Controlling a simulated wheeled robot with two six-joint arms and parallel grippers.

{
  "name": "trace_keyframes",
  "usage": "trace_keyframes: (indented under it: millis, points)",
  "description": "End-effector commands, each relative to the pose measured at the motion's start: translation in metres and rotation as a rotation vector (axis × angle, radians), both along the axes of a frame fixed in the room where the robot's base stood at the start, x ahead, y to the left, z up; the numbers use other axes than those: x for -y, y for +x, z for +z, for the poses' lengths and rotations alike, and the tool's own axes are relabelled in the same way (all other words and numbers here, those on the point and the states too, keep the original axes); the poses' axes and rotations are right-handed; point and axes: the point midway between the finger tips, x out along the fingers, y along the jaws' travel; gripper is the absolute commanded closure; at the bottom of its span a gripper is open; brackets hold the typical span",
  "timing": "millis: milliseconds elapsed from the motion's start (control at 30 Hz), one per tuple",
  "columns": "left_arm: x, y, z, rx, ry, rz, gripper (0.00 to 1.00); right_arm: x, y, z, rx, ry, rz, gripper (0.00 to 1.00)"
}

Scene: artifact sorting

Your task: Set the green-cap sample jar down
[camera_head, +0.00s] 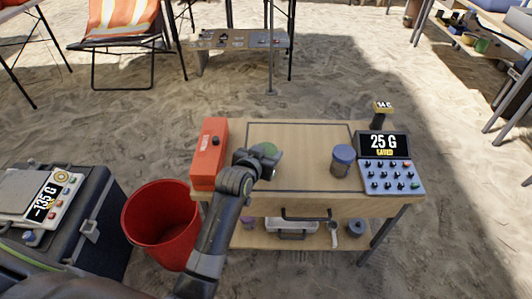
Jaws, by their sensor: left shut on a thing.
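The green-cap sample jar (269,148) is at the middle of the small wooden table (300,135), in the camera_head view. Only its green cap shows clearly; my gripper hides most of its body. My left gripper (265,160) is shut on this jar. I cannot tell whether the jar's base touches the tabletop. A blue-cap jar (342,162) stands upright to the right, apart from my gripper. My right gripper is not in view.
A red box (209,150) stands at the table's left edge. A keypad device (390,176) reading "25 G" is at the right edge. A red bucket (163,212) and a black case (95,218) with a "-135 G" scale (45,198) are left. The tabletop between the jars is clear.

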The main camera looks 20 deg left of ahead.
Motion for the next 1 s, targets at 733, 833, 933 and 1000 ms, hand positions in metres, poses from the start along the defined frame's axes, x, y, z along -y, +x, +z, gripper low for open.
trace_keyframes:
  millis: [733, 833, 933, 1000]
  points:
    - [0.000, 0.000, 0.002, 0.002, 0.000, 0.000, 0.23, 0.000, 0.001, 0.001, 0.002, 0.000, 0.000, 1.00]
    - [-0.001, -0.008, 0.004, 0.000, -0.001, 0.000, 0.23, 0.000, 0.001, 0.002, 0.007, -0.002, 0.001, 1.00]
    - [-0.002, -0.021, 0.011, 0.001, -0.002, 0.002, 0.23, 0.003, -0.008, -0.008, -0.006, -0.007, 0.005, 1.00]
    - [-0.004, -0.033, 0.016, 0.000, -0.001, 0.002, 0.23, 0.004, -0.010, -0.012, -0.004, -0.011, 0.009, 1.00]
